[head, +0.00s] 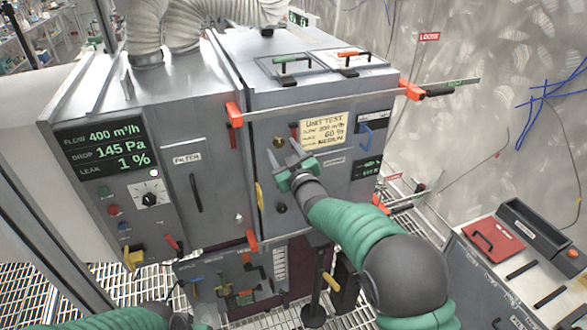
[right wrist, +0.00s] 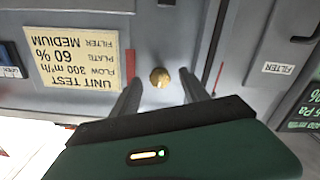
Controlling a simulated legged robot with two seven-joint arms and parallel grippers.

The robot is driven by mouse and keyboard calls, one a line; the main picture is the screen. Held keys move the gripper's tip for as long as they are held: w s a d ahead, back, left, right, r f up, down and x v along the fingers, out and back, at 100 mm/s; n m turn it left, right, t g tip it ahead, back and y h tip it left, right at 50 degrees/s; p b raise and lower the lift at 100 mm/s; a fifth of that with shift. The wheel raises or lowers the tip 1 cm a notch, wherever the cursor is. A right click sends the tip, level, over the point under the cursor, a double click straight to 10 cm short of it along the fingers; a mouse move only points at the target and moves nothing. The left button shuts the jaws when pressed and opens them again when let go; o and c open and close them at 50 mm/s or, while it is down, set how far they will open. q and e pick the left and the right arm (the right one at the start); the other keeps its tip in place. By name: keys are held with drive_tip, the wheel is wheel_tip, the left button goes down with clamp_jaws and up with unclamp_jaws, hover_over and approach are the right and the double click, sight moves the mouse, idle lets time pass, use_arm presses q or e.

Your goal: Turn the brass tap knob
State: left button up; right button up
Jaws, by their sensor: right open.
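The brass tap knob (head: 278,142) is a small round knob on the grey front of the steel unit, left of the cream unit test label. It also shows in the right wrist view (right wrist: 159,77), between the two fingers in the picture. My right gripper (head: 285,152) is open in front of the panel, just below the knob in the head view. The right wrist view shows its fingers (right wrist: 166,84) apart and empty, and I cannot tell how far short of the knob they are. Of my left arm only a green sleeve shows at the bottom left; its gripper is out of sight.
The cream label (head: 324,132) and a blue handle (head: 366,133) are right of the knob. Orange clamps (head: 234,112) edge the door. A filter door (head: 195,190) and a green-lettered display (head: 112,145) are to the left. A bench with a red plate (head: 491,241) stands at right.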

drive_tip(key=b+v, duration=0.2)
drive_tip(key=v, duration=1.3)
drive_tip(key=shift+b, duration=0.3)
